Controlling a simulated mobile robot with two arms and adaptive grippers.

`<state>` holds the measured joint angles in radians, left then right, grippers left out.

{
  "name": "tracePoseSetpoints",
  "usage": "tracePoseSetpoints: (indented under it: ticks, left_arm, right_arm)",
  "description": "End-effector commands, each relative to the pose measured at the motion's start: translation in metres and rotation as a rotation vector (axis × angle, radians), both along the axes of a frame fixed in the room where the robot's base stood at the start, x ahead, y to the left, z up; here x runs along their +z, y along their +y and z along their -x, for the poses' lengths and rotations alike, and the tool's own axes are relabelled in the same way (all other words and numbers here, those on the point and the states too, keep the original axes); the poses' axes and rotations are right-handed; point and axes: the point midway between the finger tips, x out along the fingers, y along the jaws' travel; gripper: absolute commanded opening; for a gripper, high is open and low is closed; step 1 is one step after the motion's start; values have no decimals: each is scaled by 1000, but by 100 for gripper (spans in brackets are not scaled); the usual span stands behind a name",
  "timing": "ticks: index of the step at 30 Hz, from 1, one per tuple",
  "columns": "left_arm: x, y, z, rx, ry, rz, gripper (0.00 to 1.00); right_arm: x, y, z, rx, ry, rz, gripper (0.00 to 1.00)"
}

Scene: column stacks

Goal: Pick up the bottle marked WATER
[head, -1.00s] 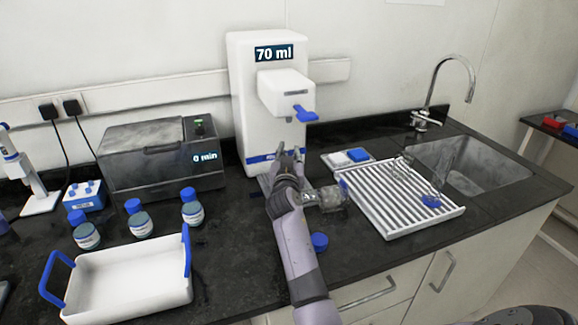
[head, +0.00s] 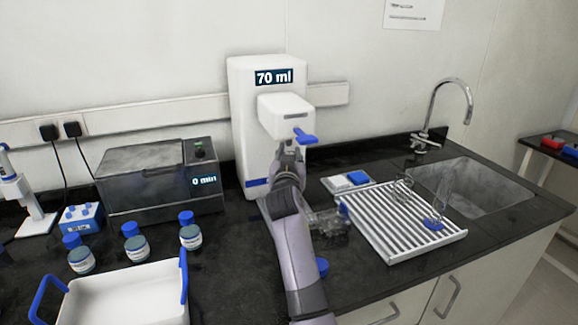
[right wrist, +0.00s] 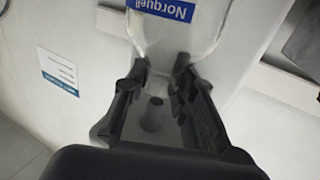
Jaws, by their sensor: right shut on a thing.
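Three small bottles with blue caps stand on the counter at left in the head view: a left bottle (head: 81,261), a middle bottle (head: 136,248) and a right bottle (head: 190,237). Their labels are too small to read, so I cannot tell which is marked WATER. My right gripper (head: 289,148) is away from them, in front of the white dispenser (head: 250,120), just below its blue lever. In the right wrist view it is shut on the narrow part of a clear glass vessel (right wrist: 185,45). A blue label reading Norquell shows behind or on the glass. My left gripper is out of view.
A white tray (head: 125,292) with blue handles lies in front of the bottles. A grey machine reading 0 min (head: 150,180) stands behind them. Clear glassware (head: 332,220) stands right of my arm, beside a ribbed rack (head: 385,232) and sink (head: 470,185).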

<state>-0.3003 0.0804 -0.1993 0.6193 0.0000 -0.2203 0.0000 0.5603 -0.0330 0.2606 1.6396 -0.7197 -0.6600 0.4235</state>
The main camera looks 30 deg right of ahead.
Motion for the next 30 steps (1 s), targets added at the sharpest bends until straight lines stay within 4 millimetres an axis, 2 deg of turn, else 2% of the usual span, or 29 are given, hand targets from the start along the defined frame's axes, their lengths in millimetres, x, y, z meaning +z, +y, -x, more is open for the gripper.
tracePoseSetpoints:
  ticks: [30]
  left_arm:
    - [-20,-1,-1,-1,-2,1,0]
  right_arm:
    - [-4,33,135,1,2,-2,0]
